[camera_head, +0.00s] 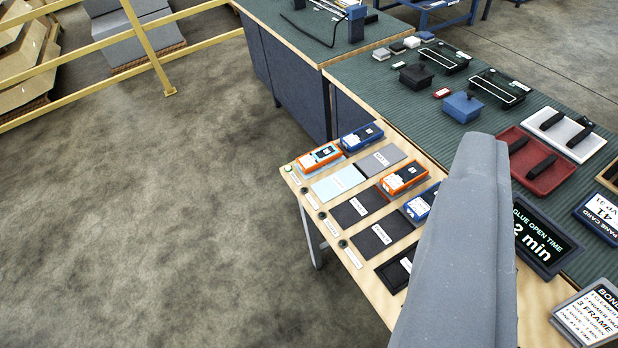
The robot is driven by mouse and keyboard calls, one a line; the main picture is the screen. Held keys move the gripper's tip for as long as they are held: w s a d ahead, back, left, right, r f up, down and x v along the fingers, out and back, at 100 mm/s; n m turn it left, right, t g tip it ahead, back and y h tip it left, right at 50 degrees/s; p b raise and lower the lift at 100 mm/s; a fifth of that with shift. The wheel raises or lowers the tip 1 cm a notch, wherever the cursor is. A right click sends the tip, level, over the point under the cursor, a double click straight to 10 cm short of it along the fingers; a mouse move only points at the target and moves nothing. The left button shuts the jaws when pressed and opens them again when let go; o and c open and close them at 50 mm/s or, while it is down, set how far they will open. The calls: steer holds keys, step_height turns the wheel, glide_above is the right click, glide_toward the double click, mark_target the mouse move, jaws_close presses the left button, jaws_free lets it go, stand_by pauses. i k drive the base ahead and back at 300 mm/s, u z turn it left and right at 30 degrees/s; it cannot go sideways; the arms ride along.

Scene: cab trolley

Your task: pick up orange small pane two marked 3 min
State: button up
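Two small orange items with white labels lie on the light wooden table: one orange item (320,158) near its far left corner, the other orange item (404,178) further right, beside my grey arm. Their label print is too small to read, so I cannot tell which is marked 3 min. A blue item (361,137) lies behind the first, and another blue item (419,206) is partly hidden by my arm. My grey arm crosses the right side of the picture. No gripper fingers show.
Grey, light blue and black pads (358,207) lie in rows on the wooden table. Open floor (150,220) lies left; a yellow railing (140,40) stands at the back left.

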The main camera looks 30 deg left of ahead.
mark_target(311, 161)
steer(key=k, duration=0.55)
steer(key=u, duration=1.8)
steer(key=i, duration=2.45)
steer(key=z, duration=1.8)
